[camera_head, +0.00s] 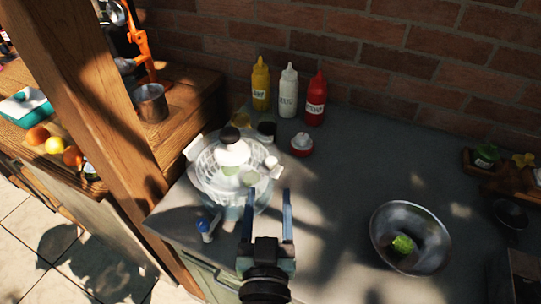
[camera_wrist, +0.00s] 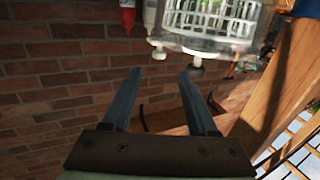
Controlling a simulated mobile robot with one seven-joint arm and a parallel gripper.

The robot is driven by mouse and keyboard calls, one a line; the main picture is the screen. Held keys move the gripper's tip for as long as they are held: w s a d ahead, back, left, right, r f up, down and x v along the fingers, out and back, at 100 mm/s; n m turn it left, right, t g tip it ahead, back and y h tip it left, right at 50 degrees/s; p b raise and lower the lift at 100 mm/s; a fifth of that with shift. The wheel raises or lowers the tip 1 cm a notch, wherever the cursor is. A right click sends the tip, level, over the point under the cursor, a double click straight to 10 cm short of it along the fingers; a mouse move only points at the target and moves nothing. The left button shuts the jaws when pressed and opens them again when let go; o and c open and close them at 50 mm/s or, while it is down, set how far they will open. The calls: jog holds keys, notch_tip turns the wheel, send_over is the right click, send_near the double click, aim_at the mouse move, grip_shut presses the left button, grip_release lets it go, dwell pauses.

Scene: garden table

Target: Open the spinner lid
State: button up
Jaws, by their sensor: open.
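The salad spinner (camera_head: 207,180) stands on the grey counter near its left end. It has a see-through body with a white slotted basket inside. Its pale lid appears to be on top, with a white knob (camera_head: 232,152) capped in black and a small white piece at the right. My gripper (camera_head: 267,197) is open and empty, just right of and in front of the spinner, apart from the knob. In the wrist view my gripper (camera_wrist: 159,73) shows two spread fingers with nothing between them.
Yellow (camera_head: 261,86), white (camera_head: 288,92) and red (camera_head: 316,98) bottles stand behind by the brick wall. A small red-and-white item (camera_head: 302,145) sits right of the spinner. A blue-capped shaker (camera_head: 206,229) is in front. A metal bowl (camera_head: 387,222) is right. A wooden post (camera_head: 103,125) stands left.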

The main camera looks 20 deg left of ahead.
aim_at(271, 164)
jog(key=p+x, duration=0.2)
jog(key=x, duration=0.7)
jog(key=shift+w, duration=0.35)
grip_shut()
dwell(1.0)
